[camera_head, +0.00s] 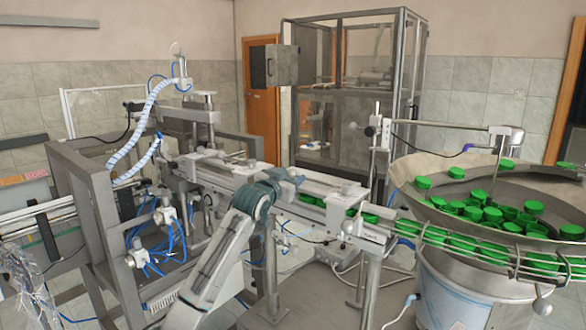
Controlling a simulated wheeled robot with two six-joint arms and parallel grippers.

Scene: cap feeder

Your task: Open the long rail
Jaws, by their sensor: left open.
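The long rail (335,187) is a pale metal strip on the cap track, running from the machine in the middle toward the bowl feeder on the right. I cannot tell whether it is raised. Green caps (369,217) show in the track beneath its right end. My left gripper (294,178) is at the rail's left part, at the end of my grey arm that rises from the bottom. It is open; its fingers are small and partly hidden by the wrist, so contact with the rail cannot be told. My right gripper is not in view.
A round bowl feeder (413,200) with many green caps stands at the right. The capping machine (195,117) with hoses and a metal frame (103,210) fill the left. A glazed cabinet (402,70) stands behind. Posts and a clamp stand (378,150) rise near the track.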

